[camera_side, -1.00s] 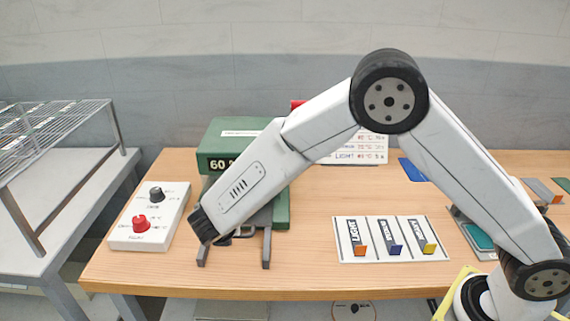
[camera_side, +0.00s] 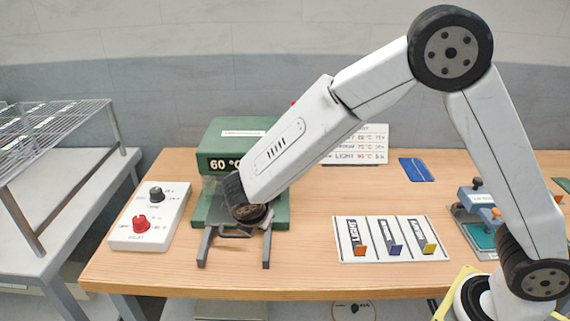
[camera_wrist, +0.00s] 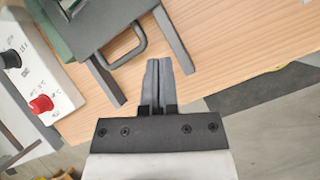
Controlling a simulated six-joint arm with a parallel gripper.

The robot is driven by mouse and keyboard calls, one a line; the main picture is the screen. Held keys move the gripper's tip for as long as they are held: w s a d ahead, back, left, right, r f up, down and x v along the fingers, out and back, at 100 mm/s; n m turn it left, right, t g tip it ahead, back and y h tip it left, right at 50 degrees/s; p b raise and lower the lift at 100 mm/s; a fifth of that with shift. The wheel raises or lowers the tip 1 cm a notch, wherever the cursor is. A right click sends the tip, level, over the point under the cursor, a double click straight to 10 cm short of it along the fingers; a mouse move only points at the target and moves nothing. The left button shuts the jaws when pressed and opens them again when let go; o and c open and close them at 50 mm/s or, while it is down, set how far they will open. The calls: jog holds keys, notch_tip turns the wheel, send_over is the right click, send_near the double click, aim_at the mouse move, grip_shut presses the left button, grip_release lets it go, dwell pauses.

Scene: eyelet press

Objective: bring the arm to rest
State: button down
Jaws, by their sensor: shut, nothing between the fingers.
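My gripper (camera_wrist: 157,66) is shut and empty in the wrist view, with its two grey fingers side by side. Its tips appear close to the right prong (camera_wrist: 174,40) of a dark grey two-pronged frame; I cannot tell whether they touch. In the side view my arm's end is in front of the green press (camera_side: 282,212), and I cannot make out the fingers there. The press display reads 60 °C. The frame's prongs and handle (camera_wrist: 128,48) stick out from the press toward the table's front edge.
A white control box (camera_side: 150,222) with a black and a red knob is left of the press. A card holder (camera_side: 390,252) with three coloured tabs and a blue-grey device (camera_side: 478,205) stand to the right. A wire rack (camera_side: 45,135) is far left.

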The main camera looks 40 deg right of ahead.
jog(key=s+d+m+y, duration=0.2)
jog(key=s+d+m, duration=0.4)
jog(key=s+m, duration=0.2)
jog(key=s+d+r+m+g+y, duration=0.1)
jog(key=s+d+m+y, duration=0.2)
jog(key=m, duration=1)
jog(key=s+d, duration=0.3)
jog(key=s, duration=0.2)
jog(key=shift+m, duration=0.3)
